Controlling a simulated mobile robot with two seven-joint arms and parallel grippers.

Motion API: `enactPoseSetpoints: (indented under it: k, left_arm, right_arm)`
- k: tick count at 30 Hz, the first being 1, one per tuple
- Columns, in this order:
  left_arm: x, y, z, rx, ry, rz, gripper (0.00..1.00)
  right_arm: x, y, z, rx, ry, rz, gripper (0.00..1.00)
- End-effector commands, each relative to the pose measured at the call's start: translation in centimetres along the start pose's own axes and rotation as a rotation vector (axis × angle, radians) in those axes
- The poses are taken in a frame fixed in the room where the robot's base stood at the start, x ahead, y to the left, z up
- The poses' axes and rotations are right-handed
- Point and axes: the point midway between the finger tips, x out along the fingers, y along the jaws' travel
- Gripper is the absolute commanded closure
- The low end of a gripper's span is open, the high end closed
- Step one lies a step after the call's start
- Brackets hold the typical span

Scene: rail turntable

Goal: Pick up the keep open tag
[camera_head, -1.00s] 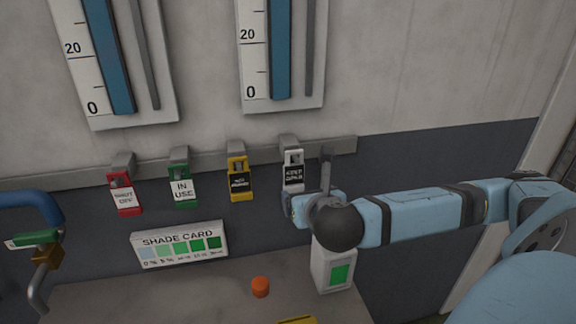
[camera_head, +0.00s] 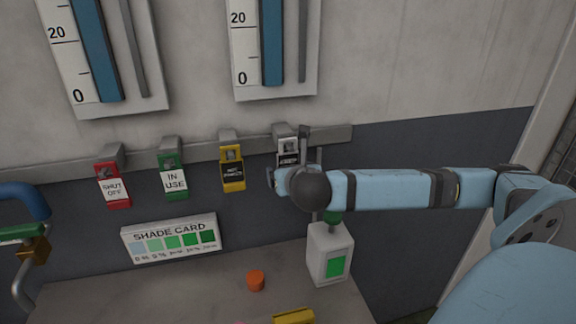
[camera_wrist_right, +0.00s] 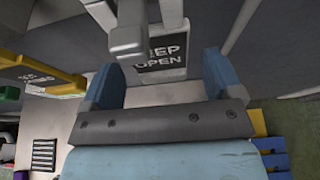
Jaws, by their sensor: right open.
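The keep open tag (camera_head: 287,146) is white with a black label and hangs from a grey hook on the wall rail, last in the row of tags. My arm partly covers it in the head view. In the right wrist view the tag (camera_wrist_right: 163,58) shows the words "KEEP OPEN", upper part cut by a grey hook. My right gripper (camera_wrist_right: 160,75) is open. Its two blue fingers stand to the left and right of the tag, with a gap to it visible on each side. In the head view the gripper (camera_head: 304,150) is at the tag, mostly hidden behind my wrist. My left gripper is not in view.
Yellow (camera_head: 232,170), green (camera_head: 173,178) and red (camera_head: 112,185) tags hang to the left on the same rail (camera_head: 200,150). Below are a shade card (camera_head: 170,252), an orange cap (camera_head: 256,281) and a white bottle (camera_head: 322,240) under my wrist. Gauges are above.

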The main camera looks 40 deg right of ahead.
Motion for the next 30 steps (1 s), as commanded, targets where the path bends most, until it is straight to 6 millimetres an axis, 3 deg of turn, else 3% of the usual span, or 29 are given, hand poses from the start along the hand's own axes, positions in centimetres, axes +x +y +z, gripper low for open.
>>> enactPoseSetpoints:
  k: [6, 15, 22, 30]
  left_arm:
    - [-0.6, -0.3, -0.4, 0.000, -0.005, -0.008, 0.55]
    - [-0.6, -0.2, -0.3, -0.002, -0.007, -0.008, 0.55]
    - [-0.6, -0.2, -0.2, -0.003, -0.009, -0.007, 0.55]
    - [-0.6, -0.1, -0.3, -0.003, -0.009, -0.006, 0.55]
  right_arm:
    - [3.1, -0.1, 0.1, 0.000, 0.002, -0.002, 0.15]
    - [3.7, -0.1, 0.0, -0.001, 0.001, 0.000, 0.15]
    - [3.7, -0.1, 0.0, -0.001, 0.001, 0.000, 0.65]
    - [3.7, -0.1, 0.0, -0.001, 0.001, 0.000, 0.68]
